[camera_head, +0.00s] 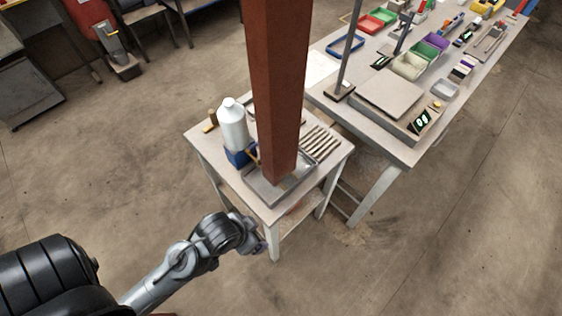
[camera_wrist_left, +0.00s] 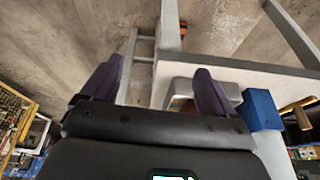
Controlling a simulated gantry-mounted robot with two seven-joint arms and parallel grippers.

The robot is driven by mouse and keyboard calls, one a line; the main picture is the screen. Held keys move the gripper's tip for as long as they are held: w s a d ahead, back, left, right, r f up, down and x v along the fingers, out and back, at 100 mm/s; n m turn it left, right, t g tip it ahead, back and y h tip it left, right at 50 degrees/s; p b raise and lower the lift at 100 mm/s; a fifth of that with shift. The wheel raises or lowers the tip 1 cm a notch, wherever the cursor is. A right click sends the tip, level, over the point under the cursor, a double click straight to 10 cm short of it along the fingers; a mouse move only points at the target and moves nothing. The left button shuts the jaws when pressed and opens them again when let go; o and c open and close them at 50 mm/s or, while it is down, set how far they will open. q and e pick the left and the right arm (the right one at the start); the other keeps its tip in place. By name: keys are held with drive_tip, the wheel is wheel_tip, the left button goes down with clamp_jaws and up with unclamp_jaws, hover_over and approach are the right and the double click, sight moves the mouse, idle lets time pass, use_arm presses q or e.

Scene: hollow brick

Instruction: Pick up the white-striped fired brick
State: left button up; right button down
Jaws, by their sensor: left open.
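I cannot make out the white-striped fired brick for certain in either view. In the left wrist view a small reddish-brown patch (camera_wrist_left: 180,103) shows between the fingers, by a grey metal tray, partly hidden; I cannot tell what it is. The tray (camera_head: 250,188) lies at the front of the small table (camera_head: 200,143) in the head view, partly covered by a red-brown post. My left gripper (camera_head: 261,245) is beside the table's front corner, low and apart from the tray. In the left wrist view its two dark fingers (camera_wrist_left: 158,66) are spread, with nothing held. My right gripper is out of view.
The red-brown post (camera_head: 276,90) blocks much of the small table. A white bottle (camera_head: 232,125), a blue block (camera_head: 238,155) and several pale strips (camera_head: 320,142) are around it. A long bench (camera_head: 325,95) with bins stands behind right.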

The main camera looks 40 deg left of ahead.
sight(277, 165)
use_arm(q)
drive_tip(key=w+a+t, duration=0.1)
drive_tip(key=w+a, duration=0.1)
drive_tip(key=w+a+t, duration=0.2)
drive_tip(key=w, duration=0.1)
drive_tip(key=w+a+t, duration=0.1)
drive_tip(key=w+a, duration=0.1)
drive_tip(key=shift+w+a+f+n+t+y, duration=0.15)
drive_tip(key=shift+w+f+n+t+y, duration=0.15)
drive_tip(key=shift+w+t, duration=0.1)
drive_tip(key=w+a+t, duration=0.1)
drive_tip(key=w, duration=0.2)
drive_tip(key=w+a+r+t+h, duration=0.1)
drive_tip(key=w+t, duration=0.1)
drive_tip(key=w, duration=0.1)
drive_tip(key=w+a+t+b, duration=0.1)
drive_tip(key=w, duration=0.2)
drive_tip(key=shift+w+a+r+t+h, duration=0.2)
drive_tip(key=shift+a+t+h, duration=0.15)
drive_tip(key=shift+t+h, duration=0.05)
drive_tip(key=shift+d+b+x, duration=0.1)
drive_tip(key=shift+b+x, duration=0.25)
drive_tip(key=shift+x, duration=1.05)
drive_tip(key=shift+d+b+x, duration=0.15)
drive_tip(key=shift+b+x, duration=0.15)
drive_tip(key=shift+x, duration=1.05)
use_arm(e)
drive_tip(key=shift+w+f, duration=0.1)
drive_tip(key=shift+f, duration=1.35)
